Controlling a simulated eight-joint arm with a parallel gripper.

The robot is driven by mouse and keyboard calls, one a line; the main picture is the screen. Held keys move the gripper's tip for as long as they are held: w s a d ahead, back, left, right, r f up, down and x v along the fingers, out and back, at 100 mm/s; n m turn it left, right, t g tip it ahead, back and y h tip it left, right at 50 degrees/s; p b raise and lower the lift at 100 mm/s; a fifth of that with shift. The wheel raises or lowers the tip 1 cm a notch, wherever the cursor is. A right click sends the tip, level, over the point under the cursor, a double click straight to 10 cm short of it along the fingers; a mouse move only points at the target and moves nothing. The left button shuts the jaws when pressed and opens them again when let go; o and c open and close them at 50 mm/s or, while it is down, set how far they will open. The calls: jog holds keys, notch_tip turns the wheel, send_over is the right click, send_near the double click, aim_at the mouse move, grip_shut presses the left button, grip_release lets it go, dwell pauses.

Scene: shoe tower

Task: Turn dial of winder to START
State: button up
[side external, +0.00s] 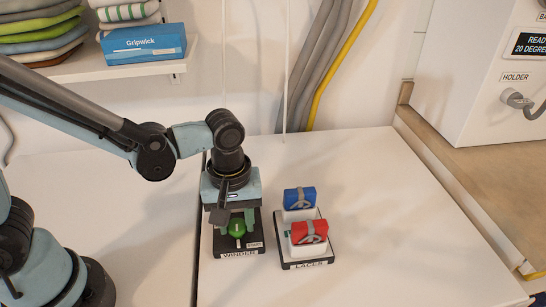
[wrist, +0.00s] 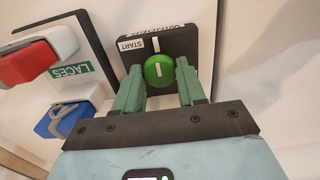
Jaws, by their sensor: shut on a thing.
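The winder (side external: 225,245) is a dark, low box with a round green dial (side external: 237,229) on top. In the wrist view the dial (wrist: 159,70) carries a short white line that runs roughly up the picture. A white tick sits on the box above it, with the white START label (wrist: 131,44) to the tick's left. My gripper (side external: 236,220) points down over the winder. Its two green fingers stand on either side of the dial, as the wrist view (wrist: 161,76) also shows, and are shut on it.
The LACES box (side external: 305,264) stands just right of the winder, with a blue switch (side external: 299,198) and a red switch (side external: 309,232). A white machine with a display (side external: 528,43) is at the right. The table right of LACES is clear.

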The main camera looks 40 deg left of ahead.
aim_at(237, 225)
dwell(0.3)
jog(key=o, duration=1.1)
jog(key=shift+r, duration=0.1)
jog(key=shift+r, duration=5.95)
jog(key=a+m+t, duration=0.2)
jog(key=a+m, duration=0.1)
jog(key=a, duration=0.1)
jog(key=a+f+m+t, duration=0.1)
jog(key=a+m+t, duration=0.1)
jog(key=a, duration=0.3)
jog(key=a+f+m+t, duration=0.1)
jog(key=a+m+t, duration=0.2)
jog(key=a+m, duration=0.1)
jog(key=shift+a+f, duration=0.2)
